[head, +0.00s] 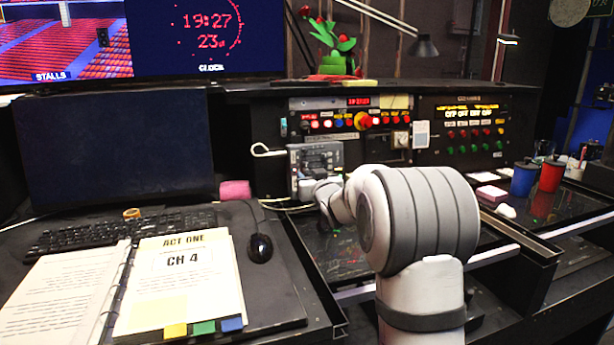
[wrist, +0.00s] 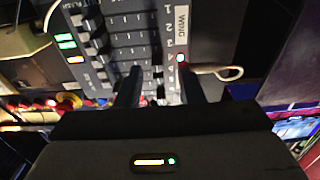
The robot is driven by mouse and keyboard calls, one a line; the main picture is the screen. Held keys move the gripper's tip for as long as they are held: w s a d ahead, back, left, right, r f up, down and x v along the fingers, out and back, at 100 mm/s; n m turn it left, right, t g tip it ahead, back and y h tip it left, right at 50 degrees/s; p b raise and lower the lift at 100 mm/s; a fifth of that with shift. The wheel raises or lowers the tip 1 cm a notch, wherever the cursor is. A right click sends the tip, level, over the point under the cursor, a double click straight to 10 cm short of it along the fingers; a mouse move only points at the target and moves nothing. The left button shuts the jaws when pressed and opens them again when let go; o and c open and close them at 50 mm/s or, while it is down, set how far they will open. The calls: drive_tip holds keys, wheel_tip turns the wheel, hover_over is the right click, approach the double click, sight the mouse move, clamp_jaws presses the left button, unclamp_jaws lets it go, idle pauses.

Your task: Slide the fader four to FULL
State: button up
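The fader wing (head: 316,158) is a small grey panel standing on the console in the head view. In the wrist view the fader wing (wrist: 128,38) appears turned sideways, with a "WING" label, numbered rows and dark slots; several dark knobs line its left side. My gripper (wrist: 160,82) has its two dark fingers apart over the panel's lower part, around the fourth row. Whether a finger touches a fader knob I cannot tell. The fader four knob is not clearly made out between the fingers. In the head view my arm hides the fingertips.
A button panel (head: 348,121) with a red knob sits above the wing, and another button panel (head: 465,130) is to its right. A white cable (head: 268,151) loops at the wing's left. An open binder (head: 180,280) reads "CH 4". Cups (head: 551,175) stand at right.

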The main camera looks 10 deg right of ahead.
drive_tip(key=s, duration=0.6)
drive_tip(key=shift+d, duration=0.3)
drive_tip(key=shift+s, duration=0.1)
drive_tip(key=s+a+g+p, duration=0.2)
drive_tip(key=s+g+p, duration=0.5)
drive_tip(key=s, duration=1.3)
drive_tip(key=s+a+r+m+g+h+p, duration=0.1)
drive_tip(key=s+a+g+p, duration=0.2)
drive_tip(key=s+g+p, duration=0.5)
drive_tip(key=s+p, duration=0.2)
drive_tip(key=s, duration=1)
drive_tip(key=shift+s+a+r+h, duration=0.3)
drive_tip(key=shift+s, duration=0.05)
